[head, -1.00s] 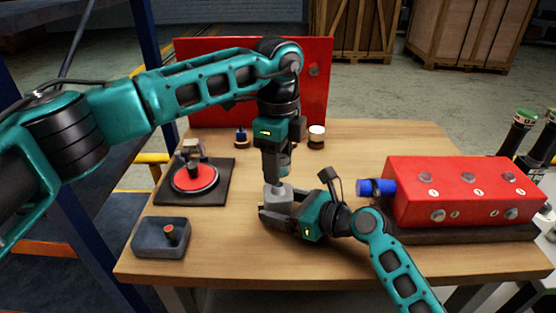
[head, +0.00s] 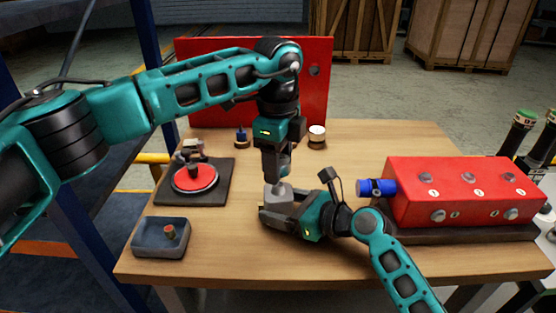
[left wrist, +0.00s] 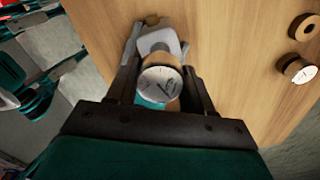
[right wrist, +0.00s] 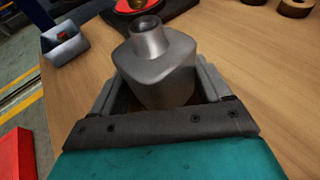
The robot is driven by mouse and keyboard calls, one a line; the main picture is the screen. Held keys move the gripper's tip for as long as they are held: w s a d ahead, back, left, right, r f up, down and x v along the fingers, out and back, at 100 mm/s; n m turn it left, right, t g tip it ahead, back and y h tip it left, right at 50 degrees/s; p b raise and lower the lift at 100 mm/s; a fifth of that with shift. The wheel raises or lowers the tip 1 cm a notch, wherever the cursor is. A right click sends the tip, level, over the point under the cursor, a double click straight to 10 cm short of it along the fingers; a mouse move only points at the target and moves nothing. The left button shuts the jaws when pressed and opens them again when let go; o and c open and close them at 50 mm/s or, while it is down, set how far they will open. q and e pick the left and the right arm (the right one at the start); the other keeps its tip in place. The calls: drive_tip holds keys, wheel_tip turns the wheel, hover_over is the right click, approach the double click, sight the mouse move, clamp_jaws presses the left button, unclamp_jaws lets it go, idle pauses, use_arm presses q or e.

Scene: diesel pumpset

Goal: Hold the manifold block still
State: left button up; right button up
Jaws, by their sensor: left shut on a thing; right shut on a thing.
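The grey manifold block (head: 279,194) stands near the middle of the table. My right gripper (head: 268,208) is shut on it. In the right wrist view the block (right wrist: 160,70) sits between both fingers, its round neck and dark opening facing up. My left gripper (head: 276,178) comes down from above, directly over the block in the head view. In the left wrist view it is shut on a round gauge (left wrist: 159,84) with a white dial face, and the block (left wrist: 162,38) shows beyond it. Whether gauge and neck touch is hidden.
A red box (head: 462,190) with a blue cylinder (head: 376,187) stands right. A black plate with a red disc (head: 195,178) and a grey tray (head: 160,250) with a small reddish part are left. A white-topped round part (head: 317,134) and a red panel (head: 215,85) are behind.

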use_arm(q)
drive_tip(key=shift+f, duration=1.1)
idle(0.3)
drive_tip(key=m, duration=0.4)
drive_tip(key=shift+m, duration=0.4)
drive_tip(key=m, duration=0.5)
drive_tip(key=shift+m, duration=0.3)
drive_tip(key=m, duration=1.3)
drive_tip(key=shift+m, duration=0.3)
